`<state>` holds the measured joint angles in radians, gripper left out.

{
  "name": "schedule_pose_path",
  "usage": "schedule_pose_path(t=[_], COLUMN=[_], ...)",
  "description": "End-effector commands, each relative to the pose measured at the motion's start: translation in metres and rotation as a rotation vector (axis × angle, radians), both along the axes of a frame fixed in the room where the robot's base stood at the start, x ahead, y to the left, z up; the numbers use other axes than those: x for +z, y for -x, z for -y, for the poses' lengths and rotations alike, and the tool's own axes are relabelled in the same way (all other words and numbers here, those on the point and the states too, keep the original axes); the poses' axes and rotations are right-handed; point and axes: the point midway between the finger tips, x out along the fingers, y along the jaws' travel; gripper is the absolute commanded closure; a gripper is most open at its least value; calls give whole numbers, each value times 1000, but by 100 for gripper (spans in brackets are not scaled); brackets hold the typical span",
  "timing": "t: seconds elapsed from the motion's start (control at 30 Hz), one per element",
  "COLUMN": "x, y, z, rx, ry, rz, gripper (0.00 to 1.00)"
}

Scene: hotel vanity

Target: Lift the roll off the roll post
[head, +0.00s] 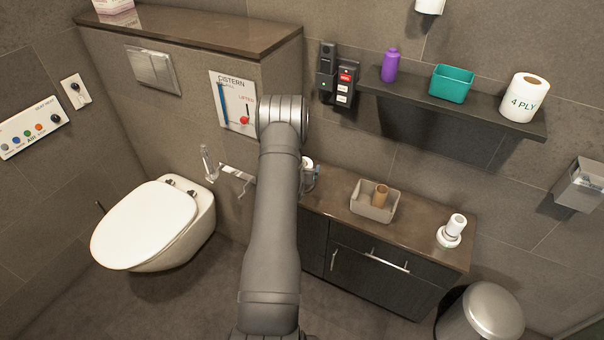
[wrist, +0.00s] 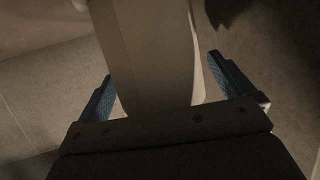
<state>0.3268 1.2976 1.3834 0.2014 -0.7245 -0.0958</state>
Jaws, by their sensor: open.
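My gripper (wrist: 160,68) is open in the wrist view, its two blue-grey fingers apart. A broad pale beige object (wrist: 152,45) with lighter edges lies between them, very close to the camera; I cannot tell for certain that it is the roll, or whether the fingers touch it. In the head view my arm hides the gripper. A small white item (head: 307,163) shows beside my arm at the counter's left end, mostly hidden; I cannot tell whether it is the roll. The roll post is not clearly identifiable. A white roll marked "4 PLY" (head: 524,97) stands on the shelf.
The counter (head: 340,215) bears a grey tray (head: 360,206) with a cardboard tube (head: 381,194), and a white item on a round base (head: 452,231). The shelf (head: 420,101) above holds a purple bottle (head: 390,65) and teal bin (head: 452,83). The toilet (head: 150,225) is left.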

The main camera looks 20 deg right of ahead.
Motion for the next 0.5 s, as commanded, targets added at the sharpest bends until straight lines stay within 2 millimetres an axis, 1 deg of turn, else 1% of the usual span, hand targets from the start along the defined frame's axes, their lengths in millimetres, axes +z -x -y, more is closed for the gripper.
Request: schedule_pose_path(t=[0.2, 0.23, 0.37, 0.4, 0.47, 0.5], x=[-1, -1, 0, -1, 0, 0], y=[-1, -1, -1, -1, -1, -1], z=[0, 0, 0, 0, 0, 0], rx=[0, 0, 0, 0, 0, 0], ry=[0, 0, 0, 0, 0, 0], rz=[-1, -1, -1, -1, -1, -1], gripper=[2, 4, 30, 37, 49, 52])
